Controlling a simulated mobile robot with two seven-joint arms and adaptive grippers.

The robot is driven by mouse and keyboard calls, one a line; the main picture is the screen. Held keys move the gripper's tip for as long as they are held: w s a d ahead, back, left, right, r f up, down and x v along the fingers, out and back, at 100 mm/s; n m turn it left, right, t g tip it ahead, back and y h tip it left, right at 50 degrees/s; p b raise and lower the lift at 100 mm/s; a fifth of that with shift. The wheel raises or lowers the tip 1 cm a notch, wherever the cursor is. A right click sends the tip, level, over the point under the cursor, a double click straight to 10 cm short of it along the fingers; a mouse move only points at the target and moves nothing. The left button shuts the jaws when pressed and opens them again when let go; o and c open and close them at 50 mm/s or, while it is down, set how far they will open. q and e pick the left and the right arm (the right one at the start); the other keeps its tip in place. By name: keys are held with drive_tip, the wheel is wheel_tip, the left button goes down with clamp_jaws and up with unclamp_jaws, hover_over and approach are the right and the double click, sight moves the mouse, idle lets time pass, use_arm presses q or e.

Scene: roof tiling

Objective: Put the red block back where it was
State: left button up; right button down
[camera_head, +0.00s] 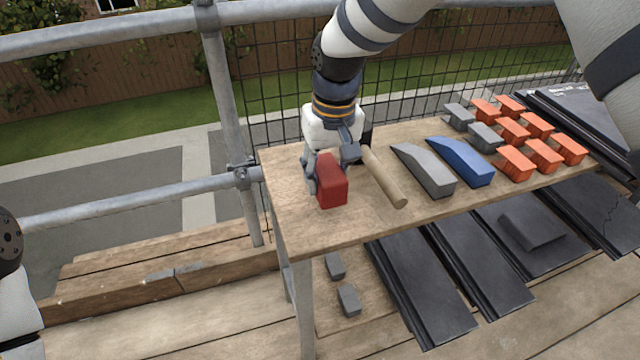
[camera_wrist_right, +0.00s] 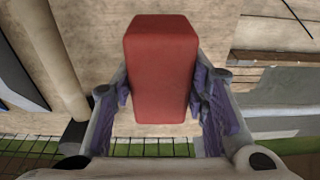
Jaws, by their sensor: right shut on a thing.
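The red block (camera_head: 332,182) is at the left end of the raised wooden board (camera_head: 330,233) in the head view. My right gripper (camera_head: 328,172) is shut on it, with a finger on each side. In the right wrist view the red block (camera_wrist_right: 162,70) sits between the purple-padded fingertips of the gripper (camera_wrist_right: 163,95), with the board behind it. I cannot tell whether the block touches the board. My left gripper does not show; only part of my left arm is at the left edge of the head view.
A wooden-handled tool (camera_head: 384,178) lies just right of the block. A grey wedge (camera_head: 425,170), a blue wedge (camera_head: 461,162) and several orange and grey blocks (camera_head: 515,162) are further right. Dark tiles (camera_head: 425,290) lie below. A metal railing (camera_head: 215,100) and mesh stand behind.

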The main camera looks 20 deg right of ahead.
sight(327, 170)
drive_tip(key=shift+w+a+f, duration=0.15)
drive_tip(key=shift+w+f, duration=0.1)
drive_tip(key=shift+f, duration=0.05)
drive_tip(key=shift+w+a+f, duration=0.1)
drive_tip(key=shift+w+f, duration=0.05)
drive_tip(key=shift+f, duration=1.55)
drive_tip(key=c, duration=0.9)
unclamp_jaws()
drive_tip(key=shift+c, duration=0.2)
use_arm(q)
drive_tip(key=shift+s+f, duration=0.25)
use_arm(e)
drive_tip(key=r, duration=0.4)
drive_tip(key=s+r, duration=0.1)
drive_tip(key=r, duration=0.7)
drive_tip(key=shift+s+r+p, duration=0.15)
drive_tip(key=shift+s+p, duration=0.05)
drive_tip(key=shift+p, duration=0.15)
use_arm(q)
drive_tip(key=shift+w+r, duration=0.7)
